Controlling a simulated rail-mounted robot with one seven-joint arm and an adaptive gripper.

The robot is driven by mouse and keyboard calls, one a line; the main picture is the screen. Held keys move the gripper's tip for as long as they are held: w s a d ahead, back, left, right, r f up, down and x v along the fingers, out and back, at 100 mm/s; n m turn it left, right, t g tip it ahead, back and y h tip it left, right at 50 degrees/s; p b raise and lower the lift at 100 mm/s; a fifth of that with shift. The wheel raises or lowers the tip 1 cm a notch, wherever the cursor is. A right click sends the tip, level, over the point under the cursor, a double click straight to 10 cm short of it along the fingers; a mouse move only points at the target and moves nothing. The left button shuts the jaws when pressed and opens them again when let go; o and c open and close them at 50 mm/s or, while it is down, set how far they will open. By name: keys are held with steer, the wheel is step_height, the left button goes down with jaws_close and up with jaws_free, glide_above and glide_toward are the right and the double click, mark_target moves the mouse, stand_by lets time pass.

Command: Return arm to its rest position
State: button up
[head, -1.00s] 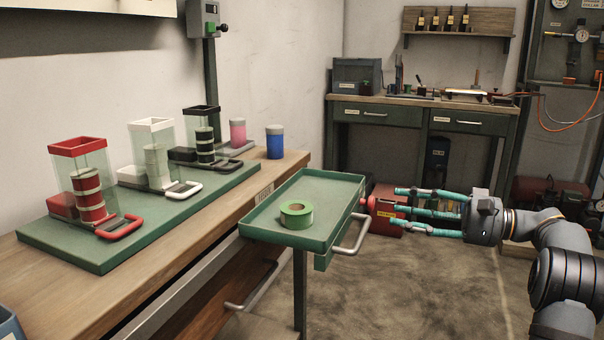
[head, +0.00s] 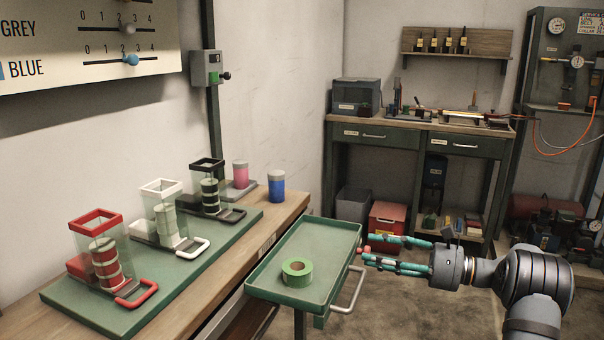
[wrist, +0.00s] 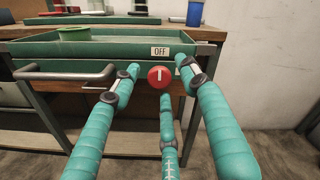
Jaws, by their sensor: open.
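My gripper (head: 382,253) has teal-wrapped fingers and is open and empty, at the right of the green tray (head: 262,283) in the head view. I cannot tell whether any finger touches the knob. A green tape roll (head: 297,272) lies in the tray.
Red, white and black-topped dispensers stand on a green board (head: 110,322) on the bench at left. Pink (head: 241,175) and blue (head: 277,186) cylinders stand behind. A red box (head: 388,228) is on the floor beyond my gripper. A workbench (head: 415,128) is at the back.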

steer(key=m+p, duration=0.2)
steer(key=m, duration=0.1)
steer(key=m+p, duration=0.3)
steer(key=d+m+p, duration=0.1)
steer(key=m+p, duration=0.1)
steer(key=m, duration=0.1)
steer(key=shift+s+p, duration=0.1)
steer(key=shift+p, duration=0.2)
steer(key=shift+d, duration=0.1)
